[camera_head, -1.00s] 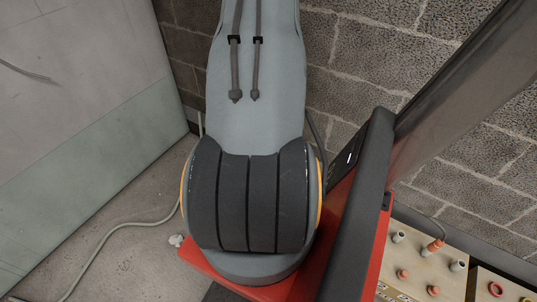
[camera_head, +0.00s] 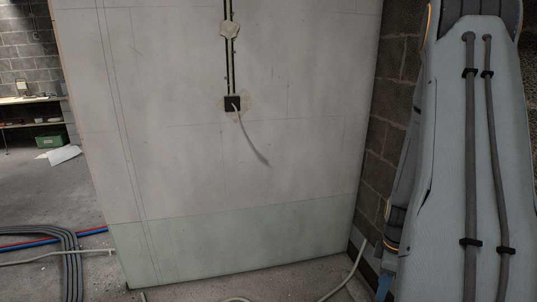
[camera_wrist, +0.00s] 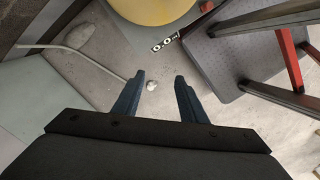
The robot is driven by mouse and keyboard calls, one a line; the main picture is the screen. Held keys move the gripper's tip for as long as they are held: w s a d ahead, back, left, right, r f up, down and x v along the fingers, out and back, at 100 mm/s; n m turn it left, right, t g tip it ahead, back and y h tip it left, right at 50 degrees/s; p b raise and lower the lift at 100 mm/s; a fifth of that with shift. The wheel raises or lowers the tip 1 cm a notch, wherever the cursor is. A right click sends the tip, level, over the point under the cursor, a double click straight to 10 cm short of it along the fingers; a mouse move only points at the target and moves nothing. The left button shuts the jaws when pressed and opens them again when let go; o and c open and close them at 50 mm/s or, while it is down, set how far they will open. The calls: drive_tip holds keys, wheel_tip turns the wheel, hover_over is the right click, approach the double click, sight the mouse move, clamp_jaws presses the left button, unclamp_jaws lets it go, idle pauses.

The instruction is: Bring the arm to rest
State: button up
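My gripper (camera_wrist: 158,84) shows in the wrist view with its two dark blue fingers well apart and nothing held between them. It hangs over bare concrete floor. A small pale lump (camera_wrist: 151,86) lies on the floor below, seen between the fingertips. My grey arm fills the right side of the head view, upright in front of the block wall. The gripper cannot be clearly made out in the head view.
A pale wall panel (camera_head: 250,165) with a black box (camera_head: 232,103) and a hanging cable stands ahead. Pipes (camera_head: 68,238) and a green crate (camera_head: 50,140) lie left. In the wrist view, a yellow round thing (camera_wrist: 152,8) and a grey slab (camera_wrist: 232,55) with red bars are near.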

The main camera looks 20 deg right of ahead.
drive_tip(key=w+a+r+m, duration=0.2)
drive_tip(key=w+a+r, duration=0.2)
drive_tip(key=a+r, duration=0.3)
drive_tip(key=s+a+r+m, duration=0.1)
drive_tip(key=a+r+m, duration=0.1)
drive_tip(key=a, duration=0.6)
drive_tip(key=s+a+r+m, duration=0.2)
drive_tip(key=a+r, duration=0.3)
drive_tip(key=a, duration=0.3)
drive_tip(key=s+a+r+m, duration=0.1)
drive_tip(key=a+r+m, duration=0.1)
drive_tip(key=a, duration=0.6)
drive_tip(key=shift+s+a+r+m, duration=0.3)
drive_tip(key=shift+s+r, duration=0.1)
drive_tip(key=shift+r, duration=0.45)
drive_tip(key=shift+d, duration=0.1)
drive_tip(key=shift+c, duration=0.9)
drive_tip(key=shift+d, duration=0.1)
